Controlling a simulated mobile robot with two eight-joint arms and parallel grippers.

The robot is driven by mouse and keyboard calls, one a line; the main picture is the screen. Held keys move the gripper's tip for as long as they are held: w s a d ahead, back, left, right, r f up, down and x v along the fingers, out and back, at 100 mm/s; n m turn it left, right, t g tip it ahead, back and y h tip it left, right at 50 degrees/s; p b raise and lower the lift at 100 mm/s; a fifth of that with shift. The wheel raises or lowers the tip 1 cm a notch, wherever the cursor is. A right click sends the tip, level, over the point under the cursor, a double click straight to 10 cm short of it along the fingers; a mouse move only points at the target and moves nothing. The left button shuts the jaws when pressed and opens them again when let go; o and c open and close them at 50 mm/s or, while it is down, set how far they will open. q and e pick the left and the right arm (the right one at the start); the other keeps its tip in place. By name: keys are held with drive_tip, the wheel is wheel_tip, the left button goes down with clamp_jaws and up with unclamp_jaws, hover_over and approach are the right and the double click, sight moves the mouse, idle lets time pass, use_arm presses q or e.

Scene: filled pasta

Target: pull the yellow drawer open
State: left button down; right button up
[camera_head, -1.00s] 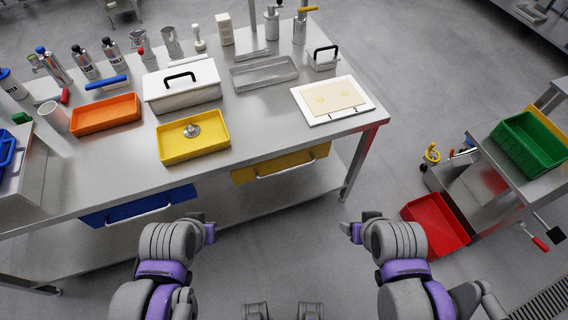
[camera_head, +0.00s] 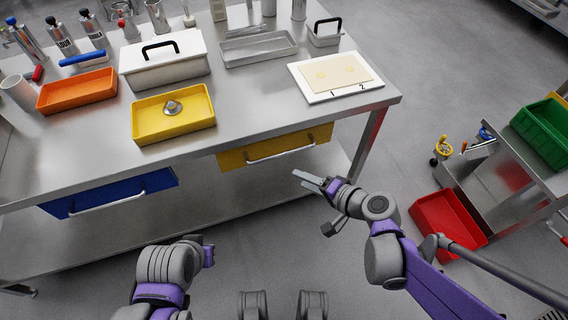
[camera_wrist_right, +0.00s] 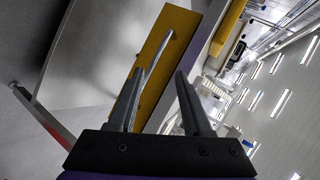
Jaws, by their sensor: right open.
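The yellow drawer (camera_head: 229,161) sits under the front edge of the steel table, and looks shut. Its metal bar handle (camera_head: 281,156) runs along the front. My right gripper (camera_head: 301,180) is open and empty, in front of and a little below the handle's right part, apart from it.
A blue drawer (camera_head: 110,193) is further left under the tabletop (camera_head: 240,110). A yellow tray (camera_head: 146,128) and a white board (camera_head: 312,93) stand above. A table leg (camera_head: 368,145), a red bin (camera_head: 447,222) and a cart are on the right. Floor before the drawer is clear.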

sight(285, 155)
drive_tip(key=w+d+f+m+t+y+b, duration=0.1)
drive_tip(key=w+f+m+t+y+b, duration=0.2)
drive_tip(key=w+f, duration=0.4)
drive_tip(key=shift+m+h, duration=0.5)
drive_tip(key=b+x, duration=0.3)
drive_tip(key=x, duration=0.7)
drive_tip(key=shift+w+a+r, duration=0.1)
drive_tip(key=shift+w, duration=0.1)
use_arm(q)
wheel_tip(285, 155, down, 9)
drive_tip(key=w, duration=0.1)
drive_tip(key=shift+d, duration=0.35)
use_arm(e)
clamp_jaws()
